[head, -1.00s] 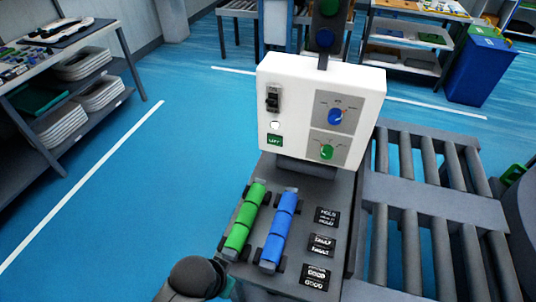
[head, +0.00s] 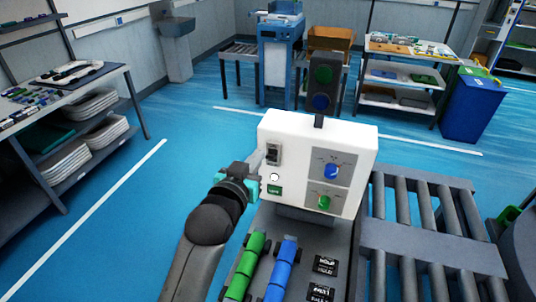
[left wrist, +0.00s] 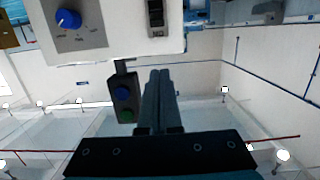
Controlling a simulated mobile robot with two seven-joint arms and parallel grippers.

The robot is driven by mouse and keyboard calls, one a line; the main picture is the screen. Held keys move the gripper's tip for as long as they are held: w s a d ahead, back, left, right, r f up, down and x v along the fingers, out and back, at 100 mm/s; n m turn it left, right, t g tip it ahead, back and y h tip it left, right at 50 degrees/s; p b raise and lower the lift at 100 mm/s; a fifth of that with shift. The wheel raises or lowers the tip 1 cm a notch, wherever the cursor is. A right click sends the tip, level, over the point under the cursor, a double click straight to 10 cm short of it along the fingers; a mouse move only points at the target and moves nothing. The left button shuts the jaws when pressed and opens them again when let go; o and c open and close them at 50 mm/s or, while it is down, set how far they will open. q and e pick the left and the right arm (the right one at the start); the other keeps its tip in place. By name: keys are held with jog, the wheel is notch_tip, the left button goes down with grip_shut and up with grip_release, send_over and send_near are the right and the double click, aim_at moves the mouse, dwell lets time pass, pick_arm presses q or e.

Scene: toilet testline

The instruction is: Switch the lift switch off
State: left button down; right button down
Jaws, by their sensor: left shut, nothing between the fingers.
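The lift switch (head: 273,153) is a small dark rocker on a light plate at the left of the white control box (head: 305,140). A green label (head: 274,190) and a white round button (head: 274,177) sit below it. My left gripper (head: 258,158) is shut and empty, its fingertips at the box's left edge close beside the switch; contact cannot be told. In the left wrist view the switch (left wrist: 155,14) shows at the top, with the shut fingers (left wrist: 158,85) below it. My right gripper is not in view.
The box also carries a blue knob (head: 331,171) and a green knob (head: 325,201). A signal lamp post (head: 322,88) stands behind it. Green rollers (head: 246,265) and blue rollers (head: 281,268) lie in front. A roller conveyor (head: 425,215) is at right; open blue floor lies left.

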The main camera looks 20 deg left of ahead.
aim_at(274, 133)
pick_arm(q)
jog(key=shift+w, duration=0.15)
jog(key=w, duration=0.3)
jog(key=w+f, duration=0.1)
jog(key=w, duration=0.5)
jog(key=shift+w+d+f, duration=0.15)
jog(key=shift+w+f, duration=0.1)
jog(key=shift+s+f, duration=0.25)
jog(key=shift+f, duration=0.35)
jog(key=shift+s+f, duration=0.25)
jog(key=shift+f, duration=0.35)
jog(key=shift+s+f, duration=0.4)
jog(key=shift+f, duration=0.25)
jog(key=shift+s+f+b, duration=0.1)
jog(key=shift+f+b, duration=0.1)
jog(key=shift+b, duration=0.35)
jog(key=shift+t, duration=0.3)
